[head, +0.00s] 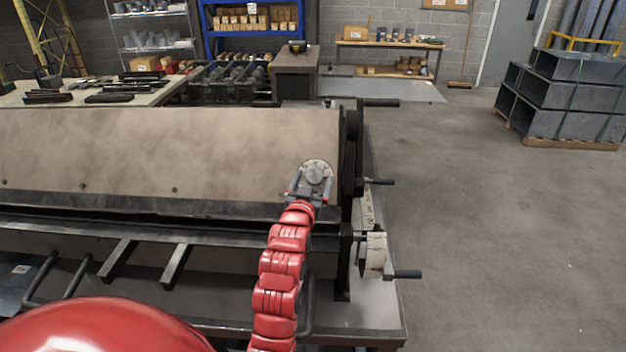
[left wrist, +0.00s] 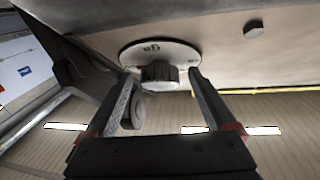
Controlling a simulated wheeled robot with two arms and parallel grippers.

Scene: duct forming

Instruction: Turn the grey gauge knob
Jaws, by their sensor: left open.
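The grey gauge knob (left wrist: 159,74) has a ribbed edge and sits on a pale round dial plate (left wrist: 178,52) with partly readable lettering. In the head view the round gauge (head: 316,172) is on the sloped face of the brown machine, near its right end. My left gripper (head: 306,186) is open at the gauge. In the left wrist view the knob shows between the tips of the two open fingers (left wrist: 160,82), with a gap on each side; I cannot tell if they touch it. My right gripper is not in view.
The long forming machine (head: 150,150) fills the left and middle. The floor (head: 480,220) at right is clear up to stacked ducts (head: 570,95).

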